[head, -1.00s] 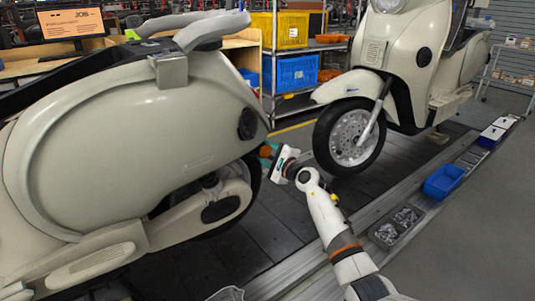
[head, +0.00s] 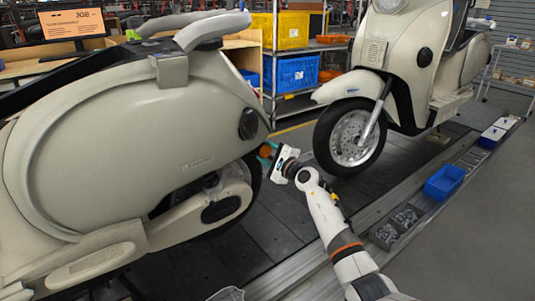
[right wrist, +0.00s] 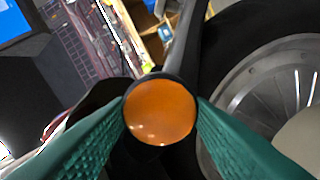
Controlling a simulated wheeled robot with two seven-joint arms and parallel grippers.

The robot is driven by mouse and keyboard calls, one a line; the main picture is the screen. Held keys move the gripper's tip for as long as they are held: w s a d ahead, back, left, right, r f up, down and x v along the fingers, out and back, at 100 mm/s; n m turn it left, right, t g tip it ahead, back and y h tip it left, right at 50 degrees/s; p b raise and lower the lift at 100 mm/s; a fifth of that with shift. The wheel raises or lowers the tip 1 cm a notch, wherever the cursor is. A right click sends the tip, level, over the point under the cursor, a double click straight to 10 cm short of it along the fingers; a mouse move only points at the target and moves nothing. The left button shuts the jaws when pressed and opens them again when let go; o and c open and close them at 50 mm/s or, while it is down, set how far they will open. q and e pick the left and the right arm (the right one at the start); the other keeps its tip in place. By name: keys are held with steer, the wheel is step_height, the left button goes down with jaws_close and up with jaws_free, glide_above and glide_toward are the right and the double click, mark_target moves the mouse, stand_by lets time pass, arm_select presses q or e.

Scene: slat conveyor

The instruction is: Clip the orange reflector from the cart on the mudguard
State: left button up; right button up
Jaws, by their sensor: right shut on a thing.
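The orange reflector (right wrist: 161,112) is a round disc with a dark rim. It sits between the teal fingers of my right gripper (head: 266,152), which are shut on it, one finger on each side in the right wrist view. In the head view this gripper is at the tail of the near cream scooter (head: 120,130), beside its rear wheel. The mudguard there is mostly hidden behind the bodywork and gripper; a dark shape lies behind the reflector, and I cannot tell whether they touch. My left gripper is not in view.
A second cream scooter (head: 415,60) stands behind on the slat conveyor (head: 290,220). A blue bin (head: 443,181) and a grey tray of small parts (head: 397,227) lie along the right rail. A rack with yellow and blue crates (head: 291,72) stands at the back.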

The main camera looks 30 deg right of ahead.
steer(key=shift+r, duration=0.1)
stand_by(0.3)
steer(key=o, duration=1)
